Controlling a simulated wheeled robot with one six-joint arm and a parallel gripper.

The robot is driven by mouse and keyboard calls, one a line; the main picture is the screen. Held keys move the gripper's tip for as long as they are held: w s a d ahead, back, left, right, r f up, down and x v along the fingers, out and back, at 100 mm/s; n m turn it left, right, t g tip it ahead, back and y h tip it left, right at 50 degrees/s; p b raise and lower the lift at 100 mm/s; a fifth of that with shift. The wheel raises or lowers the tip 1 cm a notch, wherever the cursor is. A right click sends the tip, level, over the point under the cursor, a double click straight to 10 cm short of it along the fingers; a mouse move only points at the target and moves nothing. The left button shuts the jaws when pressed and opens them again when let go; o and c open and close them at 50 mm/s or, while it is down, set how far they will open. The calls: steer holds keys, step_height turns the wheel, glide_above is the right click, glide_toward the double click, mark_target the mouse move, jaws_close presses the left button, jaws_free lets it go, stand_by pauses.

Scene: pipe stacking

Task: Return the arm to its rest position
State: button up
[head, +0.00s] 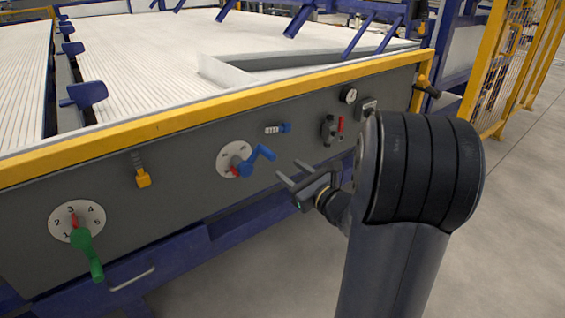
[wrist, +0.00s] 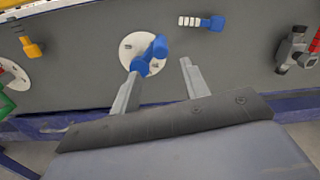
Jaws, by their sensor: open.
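My gripper (head: 286,172) is open and empty in front of the grey control panel (head: 190,180). It points at the panel, just right of and below the blue crank handle (head: 258,158) on its white dial (head: 228,152). In the wrist view, the two fingers (wrist: 158,82) reach up from below, with the blue handle (wrist: 154,52) just beyond the left fingertip. I cannot tell whether that finger touches the handle. My arm rises at the right of the head view.
A green lever (head: 88,254) on a numbered dial (head: 76,222) and a yellow knob (head: 143,178) are at the left. A small blue knob (head: 286,127), red-handled valve (head: 340,125) and gauge (head: 351,95) are at the right. The yellow rail (head: 230,105) tops the panel. Floor (head: 510,230) at right is clear.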

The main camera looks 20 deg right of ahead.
mark_target(274, 158)
steer(key=shift+s, duration=0.4)
steer(key=shift+w, duration=0.1)
steer(key=b+x, duration=0.2)
steer(key=x, duration=0.8)
steer(key=shift+w+a, duration=0.1)
steer(key=shift+w, duration=0.25)
steer(key=shift+f, duration=0.1)
steer(key=shift+s, duration=0.1)
